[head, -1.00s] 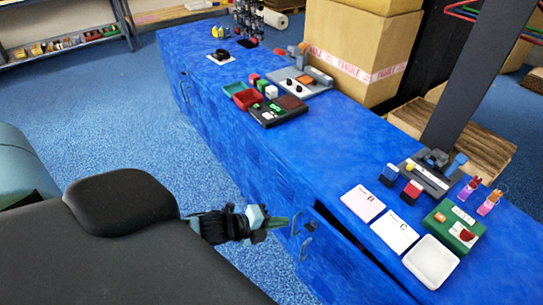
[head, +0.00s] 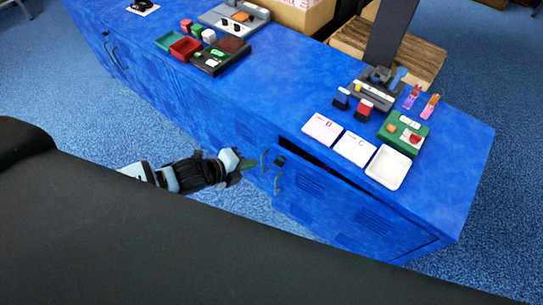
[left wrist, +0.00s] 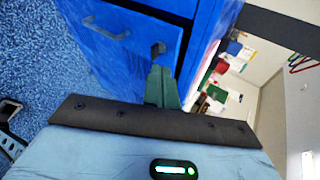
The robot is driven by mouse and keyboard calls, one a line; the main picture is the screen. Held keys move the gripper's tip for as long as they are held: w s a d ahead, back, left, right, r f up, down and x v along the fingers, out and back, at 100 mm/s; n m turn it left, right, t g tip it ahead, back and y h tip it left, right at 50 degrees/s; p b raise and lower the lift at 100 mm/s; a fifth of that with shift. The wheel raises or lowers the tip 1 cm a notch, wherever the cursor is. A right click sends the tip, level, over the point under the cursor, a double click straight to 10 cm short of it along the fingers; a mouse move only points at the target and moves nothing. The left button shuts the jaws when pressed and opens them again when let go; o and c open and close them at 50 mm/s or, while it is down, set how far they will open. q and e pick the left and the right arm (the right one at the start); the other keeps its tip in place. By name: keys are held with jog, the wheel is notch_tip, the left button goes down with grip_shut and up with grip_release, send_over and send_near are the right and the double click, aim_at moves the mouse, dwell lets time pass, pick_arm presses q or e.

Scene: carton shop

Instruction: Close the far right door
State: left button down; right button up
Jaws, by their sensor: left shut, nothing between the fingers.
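The far right door (head: 340,208) is the blue cabinet door at the right end of the long counter. It stands slightly ajar, with a dark gap along its top edge, and its grey handle (head: 278,182) is near its left edge. My left gripper (head: 250,164) is shut and empty beside the door handles. Whether the fingertips touch the panel I cannot tell. My right gripper is out of view.
The blue counter top (head: 290,85) carries a white tray (head: 387,168), cards, a green box (head: 403,133) and several small blocks near the door. A neighbouring door handle (head: 264,160) is close to my fingers. Blue carpet (head: 170,115) is clear in front of the cabinets.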

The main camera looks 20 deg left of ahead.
pick_arm(q)
jog(key=b, duration=0.1)
send_near(280, 156)
jog(key=x, duration=0.5)
jog(key=shift+f, duration=0.15)
jog(key=shift+w+d+f, duration=0.1)
jog(key=shift+w+d, duration=0.1)
jog(key=shift+w, duration=0.15)
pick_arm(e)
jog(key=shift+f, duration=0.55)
